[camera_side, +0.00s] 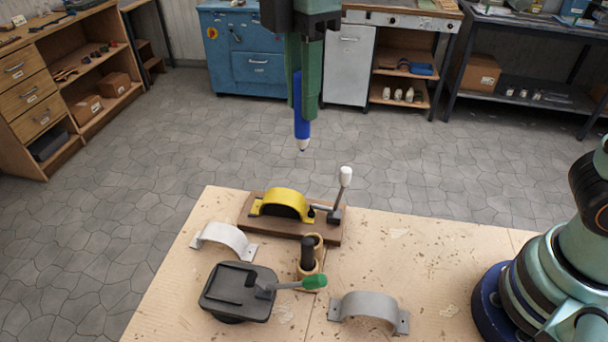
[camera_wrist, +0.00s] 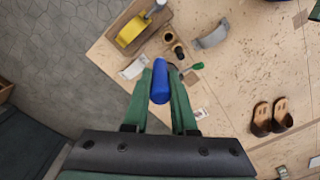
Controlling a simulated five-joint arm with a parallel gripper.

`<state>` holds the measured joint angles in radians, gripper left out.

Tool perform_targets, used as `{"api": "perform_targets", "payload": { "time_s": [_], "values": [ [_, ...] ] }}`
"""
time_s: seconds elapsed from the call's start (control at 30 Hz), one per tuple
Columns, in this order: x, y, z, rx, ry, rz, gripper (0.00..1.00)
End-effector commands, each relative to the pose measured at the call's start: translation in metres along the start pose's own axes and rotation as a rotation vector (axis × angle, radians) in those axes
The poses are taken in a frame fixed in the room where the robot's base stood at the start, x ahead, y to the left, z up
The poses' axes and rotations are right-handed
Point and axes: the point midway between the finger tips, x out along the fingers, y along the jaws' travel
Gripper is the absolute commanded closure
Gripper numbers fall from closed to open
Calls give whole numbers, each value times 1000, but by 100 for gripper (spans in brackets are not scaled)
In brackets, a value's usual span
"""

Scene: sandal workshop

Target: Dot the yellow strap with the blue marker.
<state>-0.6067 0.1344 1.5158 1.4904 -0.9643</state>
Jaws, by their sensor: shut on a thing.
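My green gripper (camera_side: 302,105) is shut on the blue marker (camera_side: 303,130), which hangs upright with its tip down in the side view. In the wrist view the marker (camera_wrist: 160,82) sits between the two fingers (camera_wrist: 160,88). The yellow strap (camera_side: 284,202) arches over a dark form on a brown wooden base, beside a lever with a white handle. The marker tip is apart from the strap and well above it in the side view. The yellow strap (camera_wrist: 131,32) shows at the upper left of the wrist view.
Grey straps (camera_side: 225,238) and (camera_side: 368,308) lie on the wooden table (camera_side: 440,250). A black press with a green-handled lever (camera_side: 240,290) stands at the front. Wooden cups (camera_side: 311,268), one holding a dark marker, stand mid-table. Sandals (camera_wrist: 270,117) lie at the right in the wrist view.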

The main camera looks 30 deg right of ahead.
Motion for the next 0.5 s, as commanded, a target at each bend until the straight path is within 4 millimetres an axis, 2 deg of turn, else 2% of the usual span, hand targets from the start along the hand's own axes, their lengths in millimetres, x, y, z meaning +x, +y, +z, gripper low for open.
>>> {"api": "perform_targets", "payload": {
  "time_s": [0.1, 0.3, 0.5],
  "values": [
    [33, 28, 0, 4, -5, -8, 100],
    [83, 67, 5, 3, -4, -6, 100],
    [110, 85, 10, 1, -1, -2, 100]
  ]
}}
